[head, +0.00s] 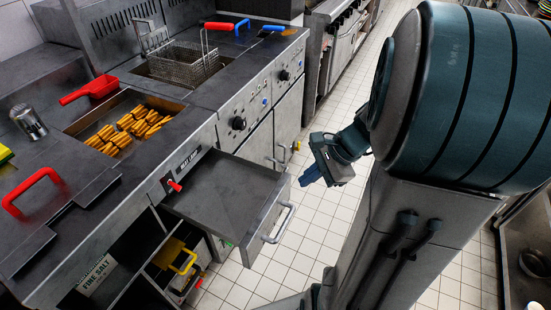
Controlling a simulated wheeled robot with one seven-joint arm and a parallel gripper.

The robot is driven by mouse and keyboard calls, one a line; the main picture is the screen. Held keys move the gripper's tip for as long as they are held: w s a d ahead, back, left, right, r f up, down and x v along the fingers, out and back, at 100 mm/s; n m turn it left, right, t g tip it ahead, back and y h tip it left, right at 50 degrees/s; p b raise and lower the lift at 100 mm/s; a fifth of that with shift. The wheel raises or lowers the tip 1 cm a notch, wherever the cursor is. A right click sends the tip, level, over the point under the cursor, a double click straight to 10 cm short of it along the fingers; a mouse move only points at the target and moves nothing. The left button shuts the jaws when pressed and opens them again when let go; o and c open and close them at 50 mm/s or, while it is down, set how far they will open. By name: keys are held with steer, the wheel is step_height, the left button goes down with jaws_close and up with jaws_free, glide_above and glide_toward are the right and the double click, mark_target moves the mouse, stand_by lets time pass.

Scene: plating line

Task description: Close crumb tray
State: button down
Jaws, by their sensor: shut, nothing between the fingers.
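The crumb tray (223,190) is a grey metal drawer that stands pulled out from the front of the fryer counter. Its inside looks empty. A pale bar handle (279,223) is on its front face. My gripper (325,176) is to the right of the tray, apart from the handle, with bare floor behind it in the picture. Its fingers are small, dark and blue here, and they are shut on nothing. My arm covers much of the right side of the view.
Below the tray is an open cabinet with a yellow-handled item (183,262). A red knob (174,185) is on the counter front beside the tray. Fries (130,129) lie in a basin on top, near a red scoop (90,91). White tiled floor (330,215) is clear right of the tray.

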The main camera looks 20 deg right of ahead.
steer(key=w+d+f+m+t+b, duration=0.2)
steer(key=d+f+m+t+b, duration=0.25)
steer(key=d+f+m, duration=0.6)
steer(key=b, duration=0.2)
glide_toward(288, 192)
steer(key=shift+n+g, duration=0.25)
steer(key=shift+g, duration=0.2)
steer(key=x, duration=0.5)
steer(key=shift+w+d+f, duration=0.25)
steer(key=shift+w+a, duration=0.3)
